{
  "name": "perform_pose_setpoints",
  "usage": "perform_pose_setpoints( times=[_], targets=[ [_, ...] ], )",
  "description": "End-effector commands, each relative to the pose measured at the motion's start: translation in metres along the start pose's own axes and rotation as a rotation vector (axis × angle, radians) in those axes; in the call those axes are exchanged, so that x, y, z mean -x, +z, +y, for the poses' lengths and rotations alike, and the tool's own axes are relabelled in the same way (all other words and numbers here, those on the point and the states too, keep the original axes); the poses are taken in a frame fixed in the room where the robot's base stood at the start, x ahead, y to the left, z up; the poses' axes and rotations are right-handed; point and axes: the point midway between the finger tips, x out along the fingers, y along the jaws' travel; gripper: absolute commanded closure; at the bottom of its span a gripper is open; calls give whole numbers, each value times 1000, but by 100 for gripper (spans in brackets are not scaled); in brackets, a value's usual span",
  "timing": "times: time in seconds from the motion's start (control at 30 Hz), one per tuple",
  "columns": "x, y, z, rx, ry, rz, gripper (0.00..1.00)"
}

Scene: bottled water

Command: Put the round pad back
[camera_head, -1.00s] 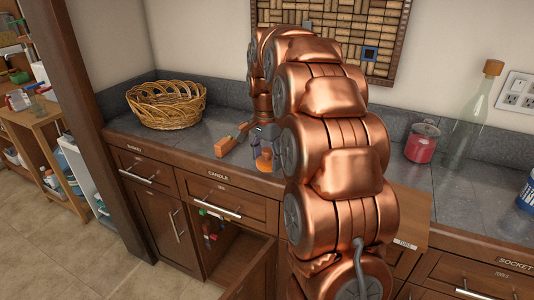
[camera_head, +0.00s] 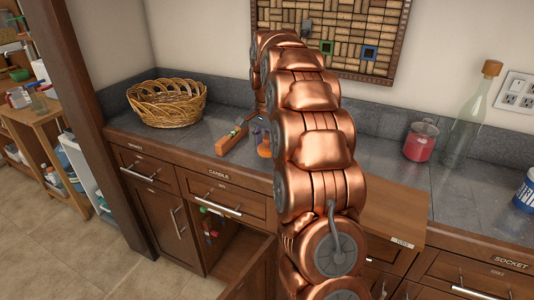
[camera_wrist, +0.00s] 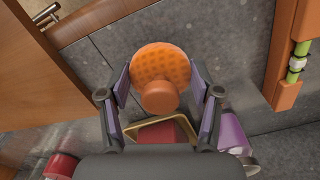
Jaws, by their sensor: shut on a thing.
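The round pad is an orange dimpled disc with a knob (camera_wrist: 158,64). In the wrist view it sits between the two purple-lined fingers of my gripper (camera_wrist: 160,84), which is shut on it. The grey counter (camera_wrist: 225,40) shows behind it; I cannot tell whether the pad touches it. In the head view a bit of orange, likely the pad (camera_head: 264,147), shows just left of my copper arm. My arm hides most of the gripper there.
An orange-brown level (camera_head: 231,138) lies on the counter left of my gripper. A wicker basket (camera_head: 168,102) stands further left. A red jar (camera_head: 420,142) and a glass bottle (camera_head: 470,120) stand right. A cabinet below the candle drawer (camera_head: 218,191) is open.

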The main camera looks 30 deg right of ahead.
Motion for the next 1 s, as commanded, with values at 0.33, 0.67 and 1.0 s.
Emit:
perform_pose_setpoints(
  times=[0.33,0.67,1.0],
  targets=[
    [-29,1,1,0,1,-1,69],
    [-33,1,1,0,1,-1,69],
    [-36,1,1,0,1,-1,14]
  ],
)
